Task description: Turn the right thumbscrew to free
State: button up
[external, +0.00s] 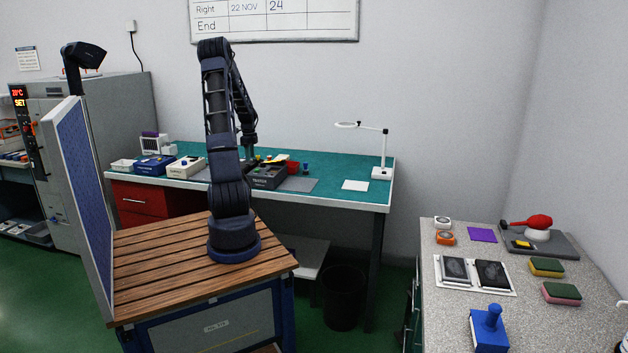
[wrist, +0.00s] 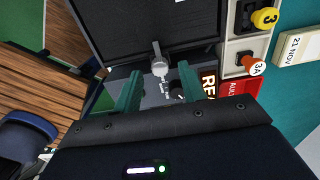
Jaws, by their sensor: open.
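My gripper (wrist: 160,70) is open, with its two green fingers apart in the wrist view. A pale metal piece with a rounded head, which looks like a thumbscrew (wrist: 157,50), stands between the fingertips at the edge of a dark box (wrist: 135,22). I see no clear contact with either finger. A small dark knob (wrist: 176,90) lies deeper between the fingers, partly hidden. Which of these is the right thumbscrew I cannot tell. In the external view my gripper (external: 249,152) is low over the dark box (external: 268,176) on the teal bench; the thumbscrews are too small to see there.
A yellow knob marked 3 (wrist: 265,18) and an orange knob marked 3A (wrist: 251,63) sit close right of the fingers.

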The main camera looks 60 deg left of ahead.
jog(key=shift+f, duration=0.85)
grip_shut()
